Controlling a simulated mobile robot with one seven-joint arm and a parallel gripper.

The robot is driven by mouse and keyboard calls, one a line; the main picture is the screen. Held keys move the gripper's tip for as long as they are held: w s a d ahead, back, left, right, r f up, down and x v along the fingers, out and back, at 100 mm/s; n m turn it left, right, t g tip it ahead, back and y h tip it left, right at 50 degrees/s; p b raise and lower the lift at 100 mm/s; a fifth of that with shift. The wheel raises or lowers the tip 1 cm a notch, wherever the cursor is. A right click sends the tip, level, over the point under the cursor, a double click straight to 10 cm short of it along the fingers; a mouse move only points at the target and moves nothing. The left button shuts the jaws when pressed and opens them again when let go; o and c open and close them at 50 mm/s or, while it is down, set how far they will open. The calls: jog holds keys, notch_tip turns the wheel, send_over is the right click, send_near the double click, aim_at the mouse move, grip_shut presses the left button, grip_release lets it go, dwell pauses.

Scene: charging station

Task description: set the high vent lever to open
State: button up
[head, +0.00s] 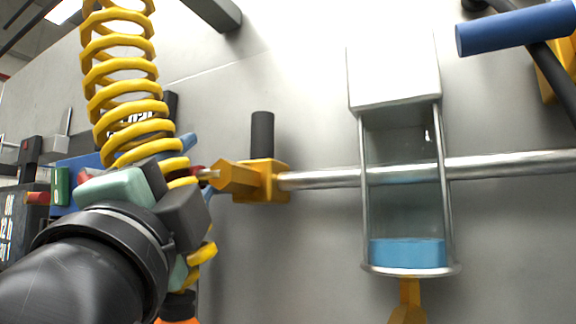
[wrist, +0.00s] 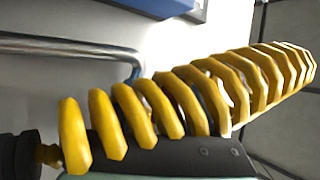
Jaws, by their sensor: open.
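My gripper (head: 178,196) is at the left of the head view, close to a yellow coiled hose that rises past it. Its jaws are open, with dark blocks beside a pale green body. I see nothing held, but the coil partly hides the jaws. A blue bar (head: 180,147) shows partly behind the coil. A blue handle (head: 515,28) is at the top right, well away from my gripper. I cannot tell which one is the high vent lever, or its setting. In the wrist view, the yellow coil (wrist: 185,100) crosses the picture and hides the fingertips.
A yellow valve block (head: 262,180) with a black post is right of my gripper. A bent metal pipe (wrist: 70,46) and a blue part (wrist: 160,7) show in the wrist view.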

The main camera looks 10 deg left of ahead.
jog(key=shift+w+r, duration=0.2)
jog(key=shift+w, duration=0.3)
jog(key=shift+s, duration=0.25)
jog(key=shift+s+r, duration=0.15)
jog(key=shift+s, duration=0.1)
jog(key=shift+c, duration=1.9)
jog(key=shift+w, duration=0.1)
grip_shut()
